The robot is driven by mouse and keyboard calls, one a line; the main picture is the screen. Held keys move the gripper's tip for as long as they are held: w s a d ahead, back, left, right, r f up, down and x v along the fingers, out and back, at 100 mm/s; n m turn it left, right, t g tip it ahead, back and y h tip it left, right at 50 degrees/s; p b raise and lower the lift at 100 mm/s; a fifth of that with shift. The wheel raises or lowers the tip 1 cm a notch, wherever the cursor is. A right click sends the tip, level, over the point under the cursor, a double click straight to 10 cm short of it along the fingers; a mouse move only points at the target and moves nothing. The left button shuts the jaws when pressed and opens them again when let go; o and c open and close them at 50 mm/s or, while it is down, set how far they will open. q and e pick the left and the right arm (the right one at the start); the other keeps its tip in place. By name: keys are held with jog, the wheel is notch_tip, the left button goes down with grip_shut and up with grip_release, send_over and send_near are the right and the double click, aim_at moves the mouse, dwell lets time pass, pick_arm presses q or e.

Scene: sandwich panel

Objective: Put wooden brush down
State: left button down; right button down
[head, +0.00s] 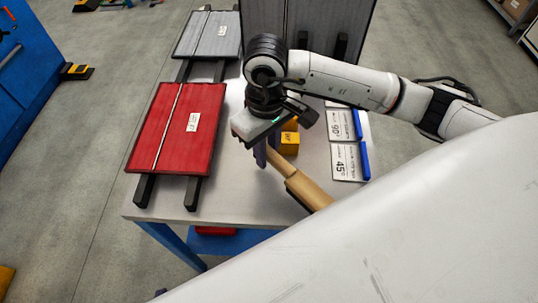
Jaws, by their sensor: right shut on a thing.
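The wooden brush (306,190) shows as a light wooden handle with a thicker body, lying at a slant over the front part of the grey table (240,193). My right gripper (264,156) comes in from the right and points down at the narrow upper-left end of the brush. It is shut on the brush. The lower right end of the brush is cut off by a large white surface in front. I cannot tell whether the brush touches the table. My left gripper is not in view.
A red panel (196,122) rests on black rails at the table's left, with a grey panel (210,27) behind it. A yellow block (289,142) stands beside the gripper. Angle-labelled boards (345,162) lie at the right. Bare tabletop shows left of the brush.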

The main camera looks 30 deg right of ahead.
aim_at(267, 171)
jog(key=shift+f, duration=1.95)
jog(key=c, duration=1.6)
grip_release()
notch_tip(267, 171, up, 12)
jog(key=shift+r+b, duration=0.2)
jog(key=shift+b, duration=0.2)
